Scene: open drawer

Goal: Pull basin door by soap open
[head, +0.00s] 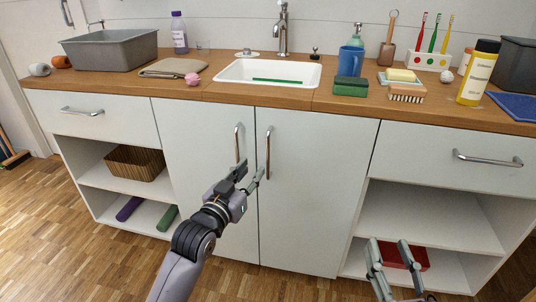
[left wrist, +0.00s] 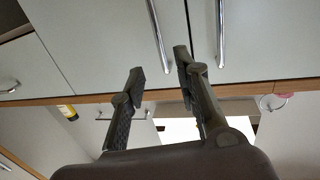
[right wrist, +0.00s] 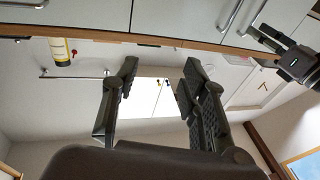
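Two white basin doors are under the sink. The right door (head: 318,180), nearer the yellow soap (head: 400,75), has a vertical metal handle (head: 268,150); the left door (head: 205,140) has its own handle (head: 238,143). My left gripper (head: 251,173) is open and empty in front of the doors, near the lower ends of both handles. In the left wrist view, which looks upside down, the right door's handle (left wrist: 158,38) lines up between the open fingers; the left door's handle (left wrist: 221,35) is outside them. My right gripper (head: 388,252) is open and empty, low at right.
The wooden counter (head: 225,90) carries a sink (head: 240,72), a green sponge box (head: 350,86), a brush (head: 407,93) and a yellow bottle (head: 478,75). A drawer (head: 440,150) and open shelves with a red box (head: 415,260) are at right. Floor before the doors is clear.

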